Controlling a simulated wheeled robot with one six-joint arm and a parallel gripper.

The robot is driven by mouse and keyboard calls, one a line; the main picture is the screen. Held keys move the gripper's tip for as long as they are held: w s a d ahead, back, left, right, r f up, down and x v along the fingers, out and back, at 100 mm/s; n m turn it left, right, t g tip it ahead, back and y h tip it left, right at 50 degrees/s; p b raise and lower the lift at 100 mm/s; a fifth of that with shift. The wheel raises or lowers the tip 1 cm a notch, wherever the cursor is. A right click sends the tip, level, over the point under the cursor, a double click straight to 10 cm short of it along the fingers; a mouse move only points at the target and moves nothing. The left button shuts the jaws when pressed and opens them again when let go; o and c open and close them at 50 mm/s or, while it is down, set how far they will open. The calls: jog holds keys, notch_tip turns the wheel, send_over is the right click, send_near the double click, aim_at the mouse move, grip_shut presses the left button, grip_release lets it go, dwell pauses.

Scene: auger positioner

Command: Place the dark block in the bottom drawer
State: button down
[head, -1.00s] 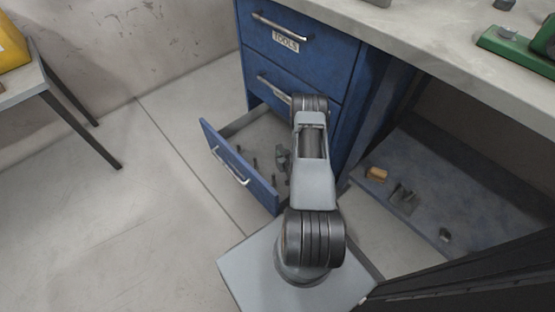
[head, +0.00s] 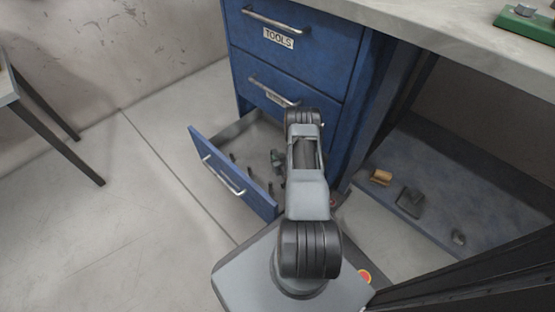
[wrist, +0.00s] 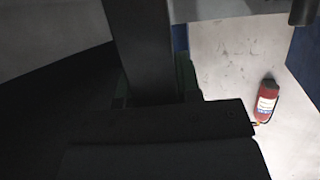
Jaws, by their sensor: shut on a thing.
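The blue bottom drawer (head: 232,190) is pulled open in the head view, with several small dark marks or items inside. My arm reaches over its right side and hides part of it. A small dark greenish shape at the drawer's right, beside my arm, seems to be my gripper (head: 277,160); its fingers are too small to make out there. In the wrist view my gripper (wrist: 150,92), with green parts at both sides, is shut on a long dark piece (wrist: 142,45), which I take to be the dark block. Its far end is cut off by the frame.
Two closed blue drawers (head: 290,75) are above, under the pale worktop (head: 430,30). Right of the cabinet, a low shelf (head: 460,195) bears a tan piece (head: 381,177) and dark pieces (head: 411,201). A red extinguisher (wrist: 267,98) shows in the wrist view. Floor at left is clear.

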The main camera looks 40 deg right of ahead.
jog(key=shift+d+f+b, duration=0.1)
jog(key=shift+f+b, duration=0.25)
jog(key=shift+f, duration=0.7)
jog(key=shift+r, duration=0.1)
jog(key=shift+f, duration=0.6)
jog(key=c, duration=0.8)
grip_release()
jog(key=shift+s+f, duration=0.1)
